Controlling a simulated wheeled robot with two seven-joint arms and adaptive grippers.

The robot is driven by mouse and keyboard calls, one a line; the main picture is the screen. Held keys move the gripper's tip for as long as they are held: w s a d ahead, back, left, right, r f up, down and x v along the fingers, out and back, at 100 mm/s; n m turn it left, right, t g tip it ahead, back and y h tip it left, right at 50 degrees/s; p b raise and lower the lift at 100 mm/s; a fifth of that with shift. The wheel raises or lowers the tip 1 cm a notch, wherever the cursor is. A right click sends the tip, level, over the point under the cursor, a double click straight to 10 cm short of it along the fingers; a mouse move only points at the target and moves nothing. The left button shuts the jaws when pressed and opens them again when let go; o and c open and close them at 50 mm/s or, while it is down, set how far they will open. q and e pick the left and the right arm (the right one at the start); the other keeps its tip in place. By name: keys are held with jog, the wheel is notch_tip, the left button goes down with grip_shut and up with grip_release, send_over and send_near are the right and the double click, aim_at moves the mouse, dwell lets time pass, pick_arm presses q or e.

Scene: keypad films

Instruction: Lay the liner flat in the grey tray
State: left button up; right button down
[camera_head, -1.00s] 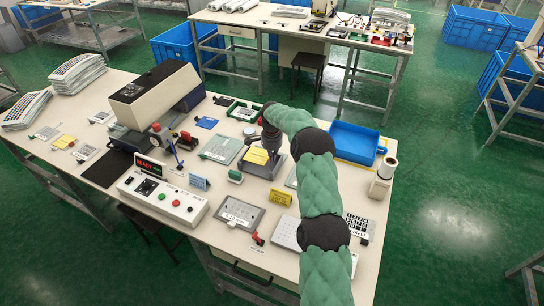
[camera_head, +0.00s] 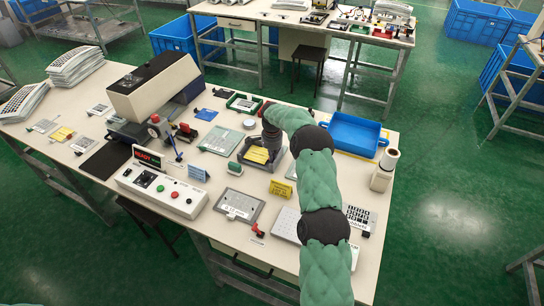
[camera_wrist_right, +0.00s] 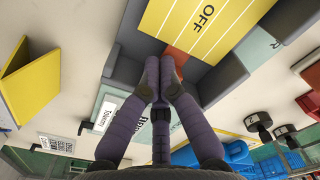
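The grey tray (camera_head: 242,158) stands on the near table, left of my right arm. The yellow liner (camera_head: 256,155), marked OFF and lined with thin stripes, is at the tray opening. In the right wrist view the liner (camera_wrist_right: 205,25) has an orange strip along its near edge, between grey tray walls (camera_wrist_right: 125,70). My right gripper (camera_head: 271,138) is at the tray. In the wrist view its fingertips (camera_wrist_right: 160,68) are together at the orange strip and look shut on it. The grip is partly hidden, and I cannot tell whether the liner lies fully flat. My left gripper is out of view.
A yellow sign (camera_head: 281,189) and grey plate (camera_head: 239,205) are in front. A control box (camera_head: 162,192) and a press machine (camera_head: 155,88) stand left.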

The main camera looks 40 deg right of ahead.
jog(key=shift+f, duration=0.35)
dwell(0.3)
jog(key=c, duration=1.4)
grip_release()
jog(key=shift+o, duration=0.2)
notch_tip(320, 180, up, 12)
jog(key=shift+s+a, duration=0.1)
